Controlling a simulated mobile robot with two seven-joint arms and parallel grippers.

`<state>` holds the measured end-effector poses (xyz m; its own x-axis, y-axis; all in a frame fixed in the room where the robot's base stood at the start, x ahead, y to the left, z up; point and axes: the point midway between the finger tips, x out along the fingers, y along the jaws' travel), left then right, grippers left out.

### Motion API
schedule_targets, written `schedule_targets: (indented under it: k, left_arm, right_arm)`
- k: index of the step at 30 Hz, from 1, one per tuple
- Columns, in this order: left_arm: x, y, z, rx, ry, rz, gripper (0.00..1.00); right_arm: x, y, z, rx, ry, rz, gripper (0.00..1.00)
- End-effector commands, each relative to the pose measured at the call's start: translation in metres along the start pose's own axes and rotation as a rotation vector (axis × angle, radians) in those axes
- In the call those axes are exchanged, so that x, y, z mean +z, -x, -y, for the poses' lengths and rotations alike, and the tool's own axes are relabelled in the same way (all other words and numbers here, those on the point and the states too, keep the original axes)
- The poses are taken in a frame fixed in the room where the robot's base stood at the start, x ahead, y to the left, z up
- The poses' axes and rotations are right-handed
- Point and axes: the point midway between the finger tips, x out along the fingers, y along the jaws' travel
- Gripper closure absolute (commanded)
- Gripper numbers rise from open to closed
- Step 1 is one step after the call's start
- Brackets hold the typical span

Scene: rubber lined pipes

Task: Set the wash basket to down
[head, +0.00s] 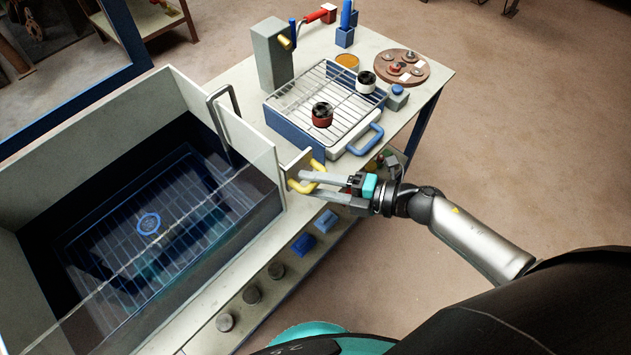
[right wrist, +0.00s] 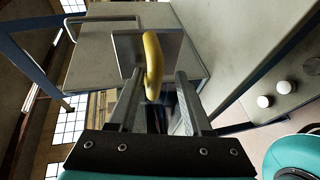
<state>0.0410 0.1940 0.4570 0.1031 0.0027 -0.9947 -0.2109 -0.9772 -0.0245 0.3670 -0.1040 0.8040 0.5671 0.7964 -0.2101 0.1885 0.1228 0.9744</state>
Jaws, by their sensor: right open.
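The wash basket (head: 150,225) is a wire grid low inside the open tank (head: 238,135) at the left of the head view. A round blue ring mark (head: 149,223) shows over it. A yellow handle (head: 318,166) sits on a pale plate at the tank's right side. My right gripper (head: 306,184) is open at this handle. In the right wrist view the yellow handle (right wrist: 153,66) stands just ahead of and between the open fingertips (right wrist: 158,82). I cannot tell whether a finger touches it. My left gripper is not in view.
A wire rack on a blue tray (head: 285,133) holds two dark-topped pieces beside the tank. Behind it stand a grey box (head: 270,58) and a round brown board (head: 425,72). Several grey knobs (head: 252,295) and blue blocks (head: 303,244) line the lower front shelf. Floor on the right is clear.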

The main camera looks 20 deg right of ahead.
Motion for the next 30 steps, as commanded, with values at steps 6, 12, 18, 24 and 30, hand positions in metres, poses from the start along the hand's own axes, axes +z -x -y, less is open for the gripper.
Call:
schedule_targets:
  k: [6, 12, 18, 24, 30]
  left_arm:
    - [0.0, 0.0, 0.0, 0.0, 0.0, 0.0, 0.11]
    - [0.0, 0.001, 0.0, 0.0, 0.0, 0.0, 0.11]
    - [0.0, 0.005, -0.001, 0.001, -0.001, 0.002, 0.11]
    - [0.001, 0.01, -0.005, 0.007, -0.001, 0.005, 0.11]
    - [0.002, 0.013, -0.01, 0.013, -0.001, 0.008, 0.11]
  right_arm:
    - [0.001, 0.0, -0.002, 0.003, 0.002, 0.0, 0.5]
    - [0.001, 0.008, -0.001, 0.001, 0.001, 0.0, 0.5]
    - [0.0, 0.044, -0.001, -0.002, 0.0, 0.001, 0.5]
    - [0.0, 0.09, 0.0, -0.004, -0.002, 0.001, 0.5]
    - [0.0, 0.128, -0.001, -0.002, -0.001, 0.0, 0.5]
